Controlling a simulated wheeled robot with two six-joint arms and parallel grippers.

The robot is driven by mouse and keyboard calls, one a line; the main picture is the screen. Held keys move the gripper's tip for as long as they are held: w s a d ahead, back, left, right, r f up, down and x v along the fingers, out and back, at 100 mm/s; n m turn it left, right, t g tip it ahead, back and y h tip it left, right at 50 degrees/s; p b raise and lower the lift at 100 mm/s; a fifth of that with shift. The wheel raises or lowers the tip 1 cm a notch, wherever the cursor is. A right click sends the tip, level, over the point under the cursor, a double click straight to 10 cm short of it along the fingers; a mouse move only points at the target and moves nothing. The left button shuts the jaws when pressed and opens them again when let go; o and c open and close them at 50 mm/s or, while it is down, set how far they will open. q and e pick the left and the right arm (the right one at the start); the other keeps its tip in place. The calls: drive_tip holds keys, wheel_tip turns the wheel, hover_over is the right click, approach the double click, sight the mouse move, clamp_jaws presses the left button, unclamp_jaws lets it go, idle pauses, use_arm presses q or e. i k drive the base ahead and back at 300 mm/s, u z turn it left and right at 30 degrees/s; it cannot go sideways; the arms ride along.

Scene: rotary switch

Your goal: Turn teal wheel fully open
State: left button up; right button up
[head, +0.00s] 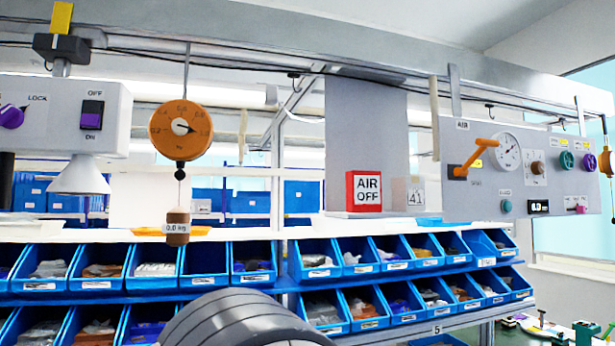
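The teal wheel (567,161) is a small round handwheel on the grey AIR panel (462,190) at the right. A purple wheel (589,162) sits close to its right. How far the teal wheel is turned is too small to tell. Neither of my grippers is in view, and nothing touches the panel.
The AIR panel also carries an orange lever (475,158), a round gauge (507,151), a small teal knob (506,206) and a pink switch (577,209). An orange hanging scale (181,130) hangs at the left. Blue bins (318,262) fill the shelves below.

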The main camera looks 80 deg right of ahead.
sight(566, 159)
drive_tip(key=z, duration=3.95)
drive_tip(key=k, duration=0.6)
drive_tip(key=z, duration=0.6)
drive_tip(key=i, duration=0.6)
drive_tip(key=z, duration=0.4)
drive_tip(key=i, duration=1.2)
drive_tip(key=u, duration=0.9)
